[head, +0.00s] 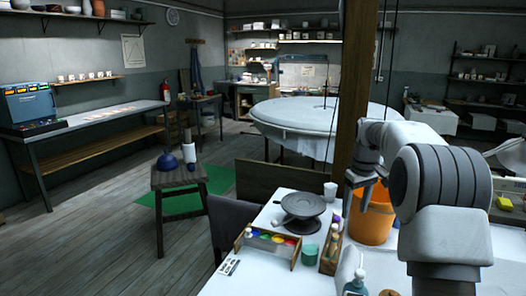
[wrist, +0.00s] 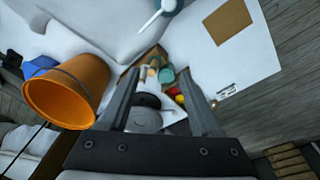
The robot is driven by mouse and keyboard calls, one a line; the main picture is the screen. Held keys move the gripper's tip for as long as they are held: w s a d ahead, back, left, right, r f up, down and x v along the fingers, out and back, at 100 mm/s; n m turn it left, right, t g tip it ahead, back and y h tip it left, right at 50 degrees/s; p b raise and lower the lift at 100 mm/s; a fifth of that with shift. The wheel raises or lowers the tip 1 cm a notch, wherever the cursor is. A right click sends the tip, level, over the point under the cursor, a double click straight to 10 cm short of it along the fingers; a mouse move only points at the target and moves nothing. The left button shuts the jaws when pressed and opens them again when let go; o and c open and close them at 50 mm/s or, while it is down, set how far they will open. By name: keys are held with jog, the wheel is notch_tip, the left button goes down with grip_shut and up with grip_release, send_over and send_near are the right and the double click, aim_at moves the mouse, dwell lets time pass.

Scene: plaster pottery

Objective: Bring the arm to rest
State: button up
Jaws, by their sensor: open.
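My arm (head: 440,190) rises at the right of the head view, bends at a grey-banded joint and reaches away past the orange bucket. My gripper (head: 360,197) hangs in front of the wooden post, pointing down, beside the bucket's left rim in the picture. In the wrist view my gripper (wrist: 160,75) has its two dark fingers spread apart, with nothing held between them. The white worktable lies below and beyond the fingers.
The orange bucket (head: 372,222) is close to my gripper and also shows in the wrist view (wrist: 68,92). On the table are a grey turntable (head: 303,204), a paint box (head: 268,245), a green cup (head: 309,253) and a bottle (head: 356,283). A wooden post (head: 355,90) stands behind.

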jog(key=s+a+r+m+t, duration=0.1)
jog(key=s+a+r, duration=0.25)
jog(key=s, duration=0.25)
jog(key=s+a+r+p, duration=0.1)
jog(key=s+a+r, duration=0.1)
jog(key=s+r, duration=0.3)
jog(key=s+a+r+m+t, duration=0.1)
jog(key=s+a+r, duration=0.15)
jog(key=s, duration=0.45)
jog(key=s+a+f+m+t, duration=0.1)
jog(key=s+f, duration=0.1)
jog(key=s, duration=0.7)
jog(key=s+a+f+m+t+p, duration=0.1)
jog(key=s+a, duration=0.1)
jog(key=s, duration=0.8)
jog(key=shift+a+f, duration=0.2)
jog(key=shift+f, duration=0.2)
